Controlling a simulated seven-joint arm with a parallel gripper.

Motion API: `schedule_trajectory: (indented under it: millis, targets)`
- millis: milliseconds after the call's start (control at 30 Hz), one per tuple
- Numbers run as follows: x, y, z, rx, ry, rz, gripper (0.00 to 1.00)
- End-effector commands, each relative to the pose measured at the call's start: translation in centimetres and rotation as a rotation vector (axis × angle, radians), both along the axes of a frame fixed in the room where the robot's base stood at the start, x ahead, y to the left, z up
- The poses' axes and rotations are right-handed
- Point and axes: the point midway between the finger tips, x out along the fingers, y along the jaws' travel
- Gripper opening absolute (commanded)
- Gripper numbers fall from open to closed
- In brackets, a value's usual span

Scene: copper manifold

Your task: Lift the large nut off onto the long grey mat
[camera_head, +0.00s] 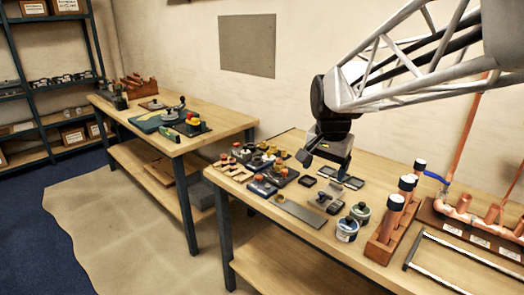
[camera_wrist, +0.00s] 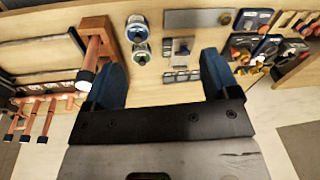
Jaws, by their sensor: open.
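I cannot pick out the large nut with certainty; small brass-coloured parts (camera_head: 267,189) sit among dark holders left of the mat. A small piece on a pale stand (camera_wrist: 181,47) is near the mat in the wrist view. My gripper (camera_head: 310,155) is above the back of the bench, apart from the mat. In the wrist view its two blue fingers (camera_wrist: 163,78) are wide apart with nothing held between them.
Two tins (camera_head: 347,229) stand right of the mat. A wooden rack with upright dark-capped copper pipes (camera_head: 390,226) is beyond them, then the copper manifold (camera_head: 465,213). Small dark trays (camera_head: 308,181) lie below my gripper. Another bench (camera_head: 215,135) stands at left.

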Motion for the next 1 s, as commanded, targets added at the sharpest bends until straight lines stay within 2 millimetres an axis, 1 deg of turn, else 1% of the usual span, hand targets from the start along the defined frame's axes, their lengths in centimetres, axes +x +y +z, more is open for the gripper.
schedule_trajectory:
  millis: [33,100,267,467,500,767,1000]
  targets:
    - [1.4,0.2,0.0,0.004,0.006,-0.026,0.81]
    - [3.2,0.4,0.0,0.011,0.011,-0.067,0.81]
    - [7.4,0.8,-0.2,0.024,0.025,-0.162,0.81]
    - [12.5,1.5,-0.9,0.038,0.042,-0.282,0.81]
    - [13.5,1.7,-1.0,0.041,0.044,-0.306,0.81]
    - [20.1,2.6,-2.6,0.057,0.066,-0.463,0.81]
    - [26.0,3.6,-4.8,0.068,0.084,-0.608,0.81]
